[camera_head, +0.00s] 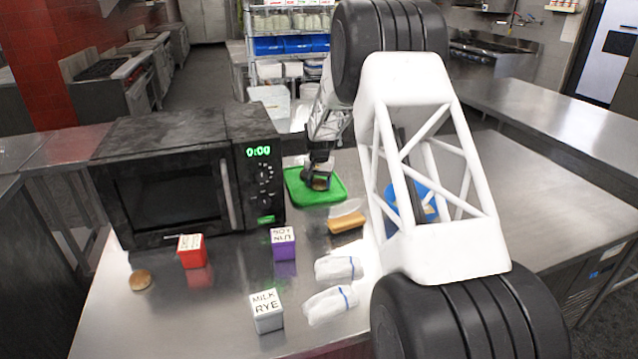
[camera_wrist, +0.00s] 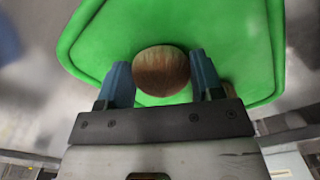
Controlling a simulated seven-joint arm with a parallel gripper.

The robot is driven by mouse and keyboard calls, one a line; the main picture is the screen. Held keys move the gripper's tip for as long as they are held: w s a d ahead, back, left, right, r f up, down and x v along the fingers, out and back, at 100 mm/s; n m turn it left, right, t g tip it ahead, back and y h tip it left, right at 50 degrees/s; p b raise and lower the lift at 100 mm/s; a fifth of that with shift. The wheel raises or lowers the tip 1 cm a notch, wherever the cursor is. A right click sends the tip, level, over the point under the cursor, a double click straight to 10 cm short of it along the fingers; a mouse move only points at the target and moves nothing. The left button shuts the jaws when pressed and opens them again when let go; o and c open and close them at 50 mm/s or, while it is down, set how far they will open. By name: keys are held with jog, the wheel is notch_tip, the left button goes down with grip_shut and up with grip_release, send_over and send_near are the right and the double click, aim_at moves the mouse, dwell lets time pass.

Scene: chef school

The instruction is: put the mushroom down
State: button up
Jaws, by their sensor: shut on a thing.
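The mushroom (camera_wrist: 161,70) is a brown, rounded thing between the blue fingers of my gripper (camera_wrist: 163,80) in the wrist view. My gripper is shut on it. In the head view my gripper (camera_head: 319,180) is low over the green tray (camera_head: 333,192), right of the microwave, and the mushroom (camera_head: 320,186) shows small at the fingertips. The green tray (camera_wrist: 230,30) fills the background behind the mushroom in the wrist view. I cannot tell whether the mushroom touches the tray.
The black microwave (camera_head: 170,185) stands close on the left. A red box (camera_head: 192,251), purple box (camera_head: 284,244), white box (camera_head: 267,311), brown round item (camera_head: 140,280), yellowish item (camera_head: 346,223) and white wrapped items (camera_head: 338,268) lie on the counter. A blue container (camera_head: 428,205) is partly hidden.

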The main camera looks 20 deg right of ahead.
aim_at(319, 181)
jog(key=shift+f, duration=0.15)
jog(key=o, duration=0.9)
notch_tip(319, 181, up, 12)
dwell(0.7)
dwell(0.5)
jog(key=shift+r, duration=0.2)
